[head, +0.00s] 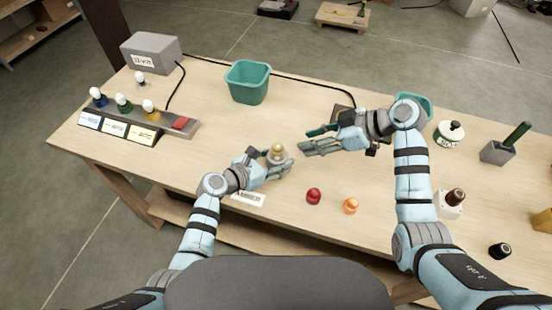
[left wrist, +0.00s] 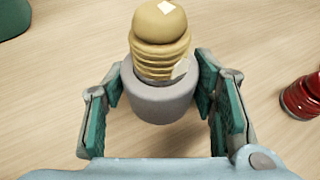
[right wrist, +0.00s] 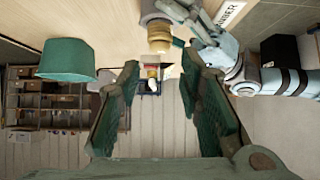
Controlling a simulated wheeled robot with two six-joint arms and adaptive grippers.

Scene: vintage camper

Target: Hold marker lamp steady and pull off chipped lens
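The marker lamp stands upright on the workbench, with a ribbed amber-cream lens (left wrist: 160,40) on a round grey base (left wrist: 158,100). A pale notch-like patch shows low on the lens's right side; I cannot tell for sure that it is the chip. In the head view the lens (head: 277,150) is between the two hands. My left gripper (head: 272,163) has its fingers against both sides of the grey base, and looks shut on it. My right gripper (head: 305,141) is open and empty, to the right of the lamp and apart from it. The lens also shows in the right wrist view (right wrist: 160,38).
A red lens (head: 314,196) and an orange lens (head: 351,205) lie right of the lamp, near the front edge. A teal bin (head: 247,84) stands behind. A test board (head: 150,118) with several bulbs is at left. A white label (head: 248,198) lies in front.

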